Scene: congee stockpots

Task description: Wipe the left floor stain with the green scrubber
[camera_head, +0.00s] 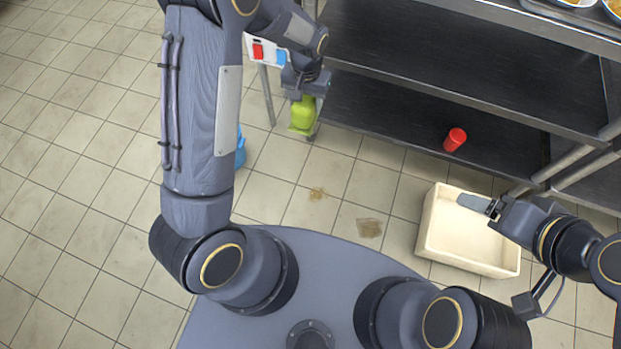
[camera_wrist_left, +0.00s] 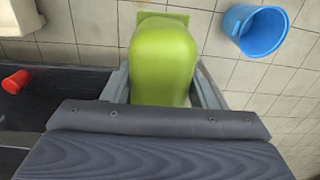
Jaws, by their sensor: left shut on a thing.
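The green scrubber (camera_head: 303,115) is held by my left gripper (camera_head: 306,92), in front of the shelf's left end. In the left wrist view the scrubber (camera_wrist_left: 160,60) sits between the two fingers, which are shut on it. Two brownish stains lie on the tiled floor: the left stain (camera_head: 317,193) and the right stain (camera_head: 369,228). The scrubber shows above and slightly left of the left stain in the head view, apart from it. My right gripper (camera_head: 475,204) shows over the white bin; whether its jaws are open is unclear.
A white bin (camera_head: 432,240) stands on the floor at the right. A blue bucket (camera_wrist_left: 238,30) is at the left, partly hidden by my left arm in the head view. A dark shelf (camera_head: 400,115) bears a red can (camera_head: 455,139). The floor around the stains is clear.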

